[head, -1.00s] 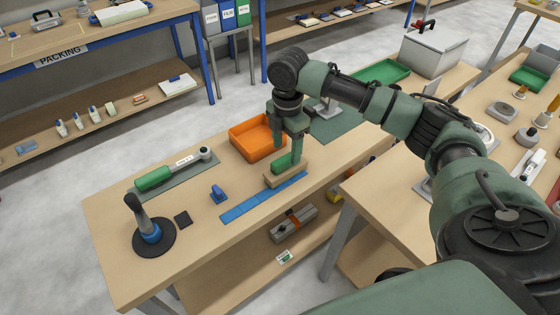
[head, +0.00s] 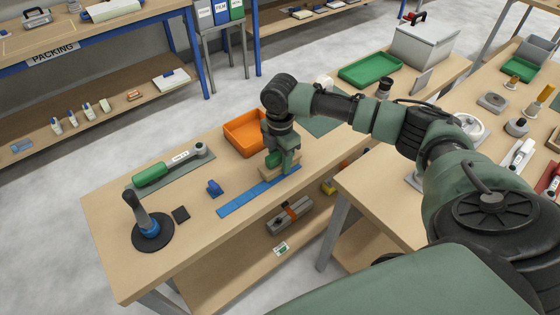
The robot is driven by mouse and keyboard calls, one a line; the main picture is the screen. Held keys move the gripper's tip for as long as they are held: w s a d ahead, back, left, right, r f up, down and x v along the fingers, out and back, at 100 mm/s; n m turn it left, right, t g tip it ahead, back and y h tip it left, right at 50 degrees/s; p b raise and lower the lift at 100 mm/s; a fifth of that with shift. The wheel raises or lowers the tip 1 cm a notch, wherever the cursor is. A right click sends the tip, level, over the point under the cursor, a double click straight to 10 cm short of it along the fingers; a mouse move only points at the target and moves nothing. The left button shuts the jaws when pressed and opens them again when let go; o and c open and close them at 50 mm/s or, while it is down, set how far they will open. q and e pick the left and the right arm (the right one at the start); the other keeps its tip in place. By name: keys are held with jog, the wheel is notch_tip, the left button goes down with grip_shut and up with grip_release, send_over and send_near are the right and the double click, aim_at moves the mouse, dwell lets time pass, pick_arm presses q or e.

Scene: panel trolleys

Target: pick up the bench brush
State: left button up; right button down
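The bench brush (head: 268,173), a pale wooden block with a green grip on top, lies on the near workbench (head: 120,235) at the back edge of a blue strip. My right gripper (head: 281,163) points down over it. Its fingers are low at the green grip and hide much of it. I cannot tell whether they press on the grip. My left gripper is not in view.
An orange bin (head: 240,147) stands just behind the gripper. The blue strip (head: 245,199) lies in front, with a small blue item (head: 214,188) to its left. A green-handled tool (head: 150,175) and a round-based stand (head: 150,238) are farther left.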

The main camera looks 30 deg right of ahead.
jog(key=shift+r, duration=0.15)
jog(key=shift+w+r, duration=0.1)
jog(key=shift+r, duration=0.15)
notch_tip(320, 180, up, 19)
jog(key=b, duration=0.2)
jog(key=shift+r, duration=0.2)
